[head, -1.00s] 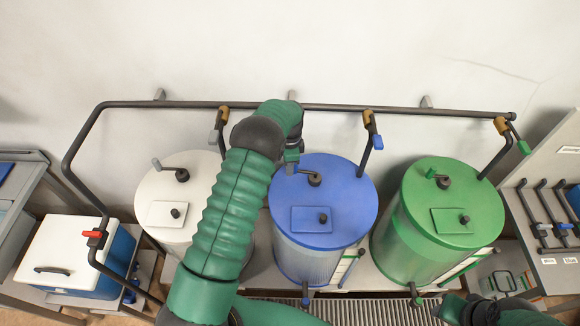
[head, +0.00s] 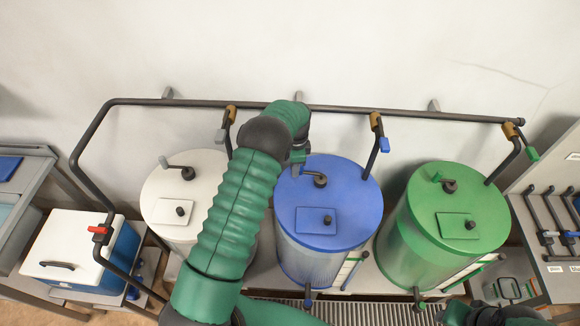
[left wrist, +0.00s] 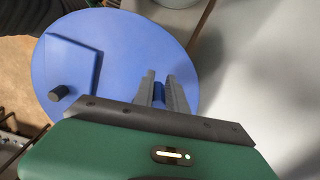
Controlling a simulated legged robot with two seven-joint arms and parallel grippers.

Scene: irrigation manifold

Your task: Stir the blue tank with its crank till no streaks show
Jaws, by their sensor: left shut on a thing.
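The blue tank (head: 345,195) stands in the middle, with a round lid, a dark crank hub (head: 320,181) and a small square hatch (head: 316,221). Its see-through front shows faint pale vertical lines; I cannot tell whether these are streaks.
A white tank (head: 160,205) stands left and a green tank (head: 470,190) right, each with a crank. A dark pipe (head: 400,114) with valves runs behind them. A white-lidded cooler (head: 70,240) is far left. My left arm covers part of the white tank.

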